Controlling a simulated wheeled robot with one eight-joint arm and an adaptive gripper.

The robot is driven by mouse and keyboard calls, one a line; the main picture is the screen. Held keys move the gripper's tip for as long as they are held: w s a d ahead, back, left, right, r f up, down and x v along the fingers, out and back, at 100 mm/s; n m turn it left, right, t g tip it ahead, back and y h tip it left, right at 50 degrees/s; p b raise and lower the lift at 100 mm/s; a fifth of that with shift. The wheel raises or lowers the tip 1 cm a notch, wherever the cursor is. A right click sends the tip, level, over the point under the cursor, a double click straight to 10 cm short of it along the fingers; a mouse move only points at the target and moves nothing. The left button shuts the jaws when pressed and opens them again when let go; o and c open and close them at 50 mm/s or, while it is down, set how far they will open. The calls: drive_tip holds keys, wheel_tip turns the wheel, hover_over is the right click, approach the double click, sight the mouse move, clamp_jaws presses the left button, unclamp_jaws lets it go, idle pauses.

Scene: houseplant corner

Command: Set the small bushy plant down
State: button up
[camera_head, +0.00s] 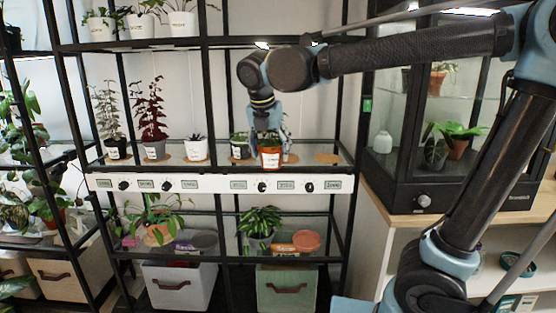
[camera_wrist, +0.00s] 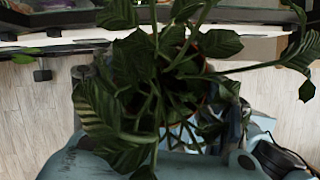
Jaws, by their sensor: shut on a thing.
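The small bushy plant is in an orange-red pot (camera_head: 270,158) with a white label. Its leaves (camera_wrist: 150,75) fill the middle of the wrist view and hide most of the pot. My gripper (camera_head: 271,138) reaches down from above and is shut on this pot; its fingers show on both sides. The pot is upright at the front of the middle shelf, close to the front rail. Whether its base touches the shelf cannot be told. A bare round cork mat (camera_head: 328,158) lies to its right.
A dark-potted plant (camera_head: 240,148) stands close to the left. Further left are a small white pot (camera_head: 196,148), a red-leaved plant (camera_head: 152,110) and a pale plant (camera_head: 110,110). A black shelf post (camera_head: 209,110) stands left of my gripper. A glass cabinet (camera_head: 440,130) is at right.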

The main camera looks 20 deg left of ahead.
drive_tip(key=shift+a, duration=0.1)
drive_tip(key=shift+w, duration=0.15)
drive_tip(key=w, duration=1.7)
drive_tip(key=shift+w+d, duration=0.2)
drive_tip(key=shift+w, duration=0.15)
drive_tip(key=shift+w+f, duration=0.15)
drive_tip(key=shift+f, duration=1.6)
drive_tip(key=o, duration=1.5)
drive_tip(key=shift+f, duration=0.1)
drive_tip(key=shift+c, duration=0.2)
